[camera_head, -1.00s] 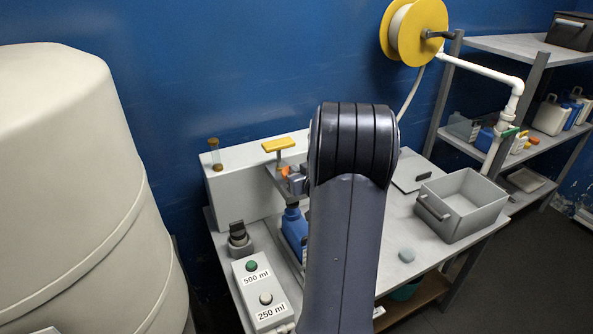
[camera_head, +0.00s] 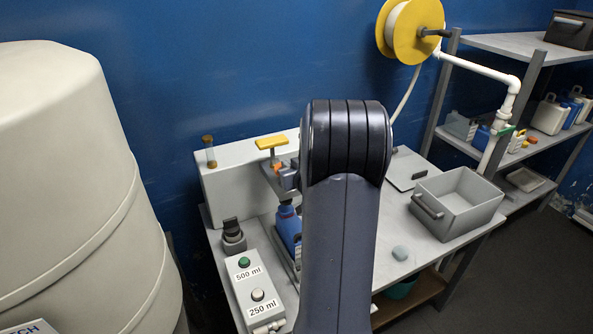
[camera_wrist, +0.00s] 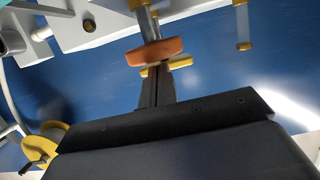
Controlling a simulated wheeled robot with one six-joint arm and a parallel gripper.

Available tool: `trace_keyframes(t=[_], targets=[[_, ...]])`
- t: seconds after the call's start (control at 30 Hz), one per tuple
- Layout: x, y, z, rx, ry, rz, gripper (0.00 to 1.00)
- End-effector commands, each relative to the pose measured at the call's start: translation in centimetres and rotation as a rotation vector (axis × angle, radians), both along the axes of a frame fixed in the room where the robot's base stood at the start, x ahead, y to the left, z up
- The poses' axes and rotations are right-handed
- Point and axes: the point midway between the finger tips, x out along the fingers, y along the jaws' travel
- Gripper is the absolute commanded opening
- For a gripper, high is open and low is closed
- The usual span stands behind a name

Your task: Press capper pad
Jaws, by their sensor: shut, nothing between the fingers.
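An orange round pad (camera_wrist: 154,52) on a grey rod shows close up in the wrist view, and a bit of orange (camera_head: 278,168) shows in the head view. A yellow bar-shaped top (camera_head: 271,142) stands on a post at the bench's back. In the wrist view a yellow bar (camera_wrist: 178,64) lies behind my fingers. My gripper (camera_wrist: 159,72) is shut and empty, its tips right by the orange pad; I cannot tell whether they touch. A blue bottle (camera_head: 289,232) stands below the orange part. My arm partly hides this station in the head view.
A button box (camera_head: 254,290) marked 500 ml and 250 ml stands front left on the bench. A grey bin (camera_head: 458,204) stands right. A yellow spool (camera_head: 411,30) is above, shelves are at right, and a large cream tank (camera_head: 70,190) is at left.

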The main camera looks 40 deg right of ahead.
Motion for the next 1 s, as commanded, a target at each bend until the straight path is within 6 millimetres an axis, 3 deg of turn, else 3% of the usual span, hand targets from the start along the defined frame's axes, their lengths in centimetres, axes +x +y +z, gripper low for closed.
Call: trace_keyframes(t=[0.3, 0.5, 1.0], targets=[[-5.8, 1.3, 1.8, -0.003, -0.005, -0.004, 0.00], [-8.3, 1.9, 2.5, -0.003, -0.006, -0.003, 0.00], [-9.4, 2.2, 2.8, -0.003, -0.006, -0.001, 0.00]])
